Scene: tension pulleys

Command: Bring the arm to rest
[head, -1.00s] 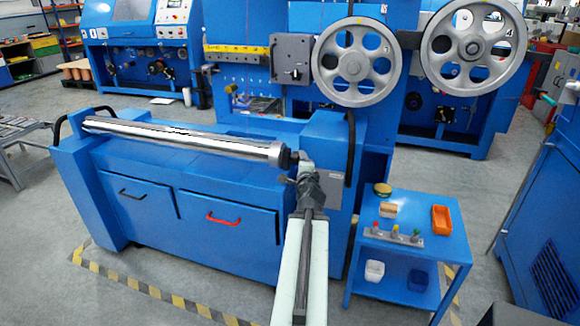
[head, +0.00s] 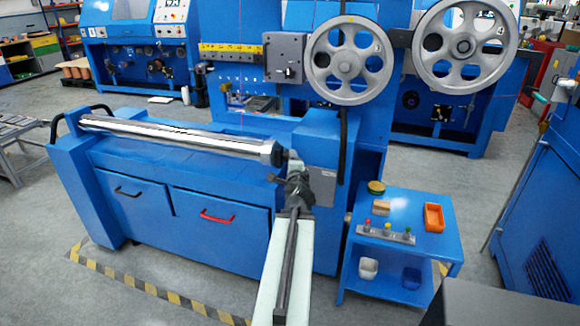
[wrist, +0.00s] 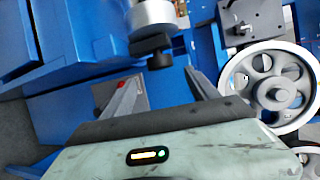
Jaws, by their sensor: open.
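My gripper (head: 284,167) is at the end of my arm, in the middle of the head view, close to the right end of the long shiny roller (head: 180,136). In the wrist view my gripper (wrist: 162,76) has its two fingers spread apart with nothing between them. The roller's end (wrist: 152,12) and its dark end knob (wrist: 158,52) show just beyond the fingertips. I cannot tell from the head view how wide the gap to the roller is.
The blue machine cabinet (head: 150,222) stands below the roller. Two spoked pulleys (head: 350,95) are behind at the upper right. A blue side table (head: 420,250) with an orange bin (head: 434,217) and small items stands right of my arm. Floor is open at the front left.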

